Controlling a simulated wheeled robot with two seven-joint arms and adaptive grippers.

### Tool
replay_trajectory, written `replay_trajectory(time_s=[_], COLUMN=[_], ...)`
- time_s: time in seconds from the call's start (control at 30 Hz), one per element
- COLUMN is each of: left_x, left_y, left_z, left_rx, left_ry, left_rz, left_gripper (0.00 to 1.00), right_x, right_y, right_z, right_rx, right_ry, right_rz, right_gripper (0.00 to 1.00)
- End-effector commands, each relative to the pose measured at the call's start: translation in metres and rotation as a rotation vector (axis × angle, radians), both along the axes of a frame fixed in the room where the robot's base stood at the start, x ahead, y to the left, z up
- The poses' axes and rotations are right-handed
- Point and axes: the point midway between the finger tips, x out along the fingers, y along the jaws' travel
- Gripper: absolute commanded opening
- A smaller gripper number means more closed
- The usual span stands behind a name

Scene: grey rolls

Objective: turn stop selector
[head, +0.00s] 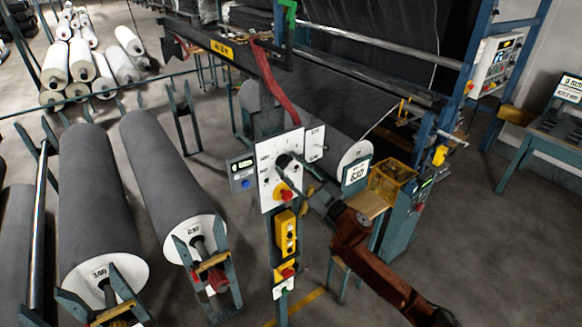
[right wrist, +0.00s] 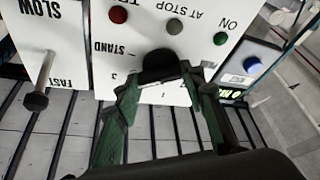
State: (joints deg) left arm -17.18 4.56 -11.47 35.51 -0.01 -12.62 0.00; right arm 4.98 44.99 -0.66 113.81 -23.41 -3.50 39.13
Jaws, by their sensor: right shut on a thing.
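The stop selector is a black knob (head: 283,160) on a white control panel (head: 268,150) at the centre of the head view. In the right wrist view the panel appears upside down, and the knob (right wrist: 159,64) sits among the marks "STAND", "3" and "1". My right gripper (head: 290,163) reaches in from the right. Its two green fingers (right wrist: 166,82) are shut on the knob, one on each side. The fingers partly hide the knob and its marks, so I cannot tell its exact setting. My left gripper is not in view.
A red button on a yellow base (head: 284,194) sits just below the knob. A lever on the slow/fast plate (right wrist: 42,90) stands out beside the panel. A grey box with a blue button (head: 242,175) is on the other side.

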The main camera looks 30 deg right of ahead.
Motion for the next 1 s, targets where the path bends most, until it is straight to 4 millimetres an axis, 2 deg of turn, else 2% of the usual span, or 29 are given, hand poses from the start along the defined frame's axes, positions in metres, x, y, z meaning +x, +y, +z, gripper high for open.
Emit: replay_trajectory(time_s=[0.37, 1.0], left_x=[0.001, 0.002], left_y=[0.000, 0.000], left_z=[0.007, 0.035], left_rx=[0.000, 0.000], left_ry=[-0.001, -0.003], left_rz=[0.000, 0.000], left_gripper=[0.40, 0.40], right_x=[0.000, 0.000], right_y=[0.000, 0.000], right_z=[0.002, 0.005], right_rx=[-0.107, -0.574], right_ry=[-0.007, -0.044], right_rz=[0.000, 0.000], right_gripper=[0.13, 0.13])
